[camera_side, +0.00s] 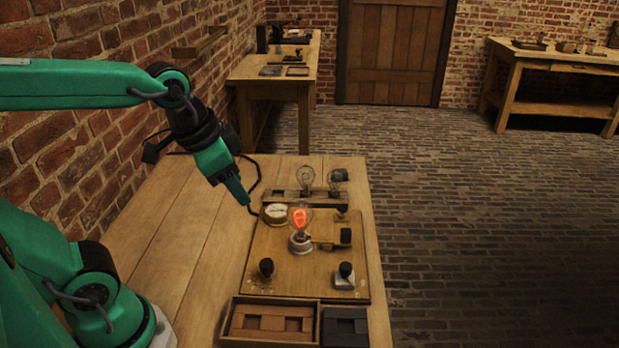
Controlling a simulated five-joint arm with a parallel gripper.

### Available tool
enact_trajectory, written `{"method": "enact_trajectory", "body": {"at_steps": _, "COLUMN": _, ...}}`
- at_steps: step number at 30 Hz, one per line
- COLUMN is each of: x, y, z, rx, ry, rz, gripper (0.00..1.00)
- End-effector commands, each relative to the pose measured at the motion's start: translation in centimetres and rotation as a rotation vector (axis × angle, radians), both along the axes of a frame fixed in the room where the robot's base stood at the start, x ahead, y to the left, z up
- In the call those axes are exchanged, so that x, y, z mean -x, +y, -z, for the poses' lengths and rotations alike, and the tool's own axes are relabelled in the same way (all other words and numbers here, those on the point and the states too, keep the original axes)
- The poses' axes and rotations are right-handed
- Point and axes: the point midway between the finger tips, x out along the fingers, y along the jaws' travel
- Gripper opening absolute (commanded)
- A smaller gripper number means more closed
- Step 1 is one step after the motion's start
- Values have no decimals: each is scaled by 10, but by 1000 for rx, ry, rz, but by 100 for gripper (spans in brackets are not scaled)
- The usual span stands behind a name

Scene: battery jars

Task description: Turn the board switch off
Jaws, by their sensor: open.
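The wooden board (290,277) lies on the workbench. A bulb (300,217) stands in a round socket near its middle and glows orange-red. A black knob on a pale square base (345,276) is at the board's front right and looks like the switch; its exact setting is too small to tell. Another black knob (266,268) is at the front left. My gripper (246,203) is above the bench, left of the round dial (275,212) and behind the knobs. It points down to the right and appears empty, apart from both knobs.
A rack with two unlit bulbs (306,178) stands behind the board. A black block (345,236) sits at the board's right. A wooden tray (232,327) and a dark box (345,327) are in front. The bench's left side (165,225) is clear.

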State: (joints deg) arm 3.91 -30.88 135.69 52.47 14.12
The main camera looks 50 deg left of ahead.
Motion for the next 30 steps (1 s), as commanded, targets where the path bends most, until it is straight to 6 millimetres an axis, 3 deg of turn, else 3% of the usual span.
{"method": "enact_trajectory", "body": {"at_steps": 14, "x": -71, "y": -45, "z": 23, "rx": -148, "ry": 145, "rz": 511, "gripper": 45}}
{"method": "enact_trajectory", "body": {"at_steps": 30, "x": -135, "y": -112, "z": 89, "rx": -260, "ry": 282, "rz": 1103, "gripper": 45}}
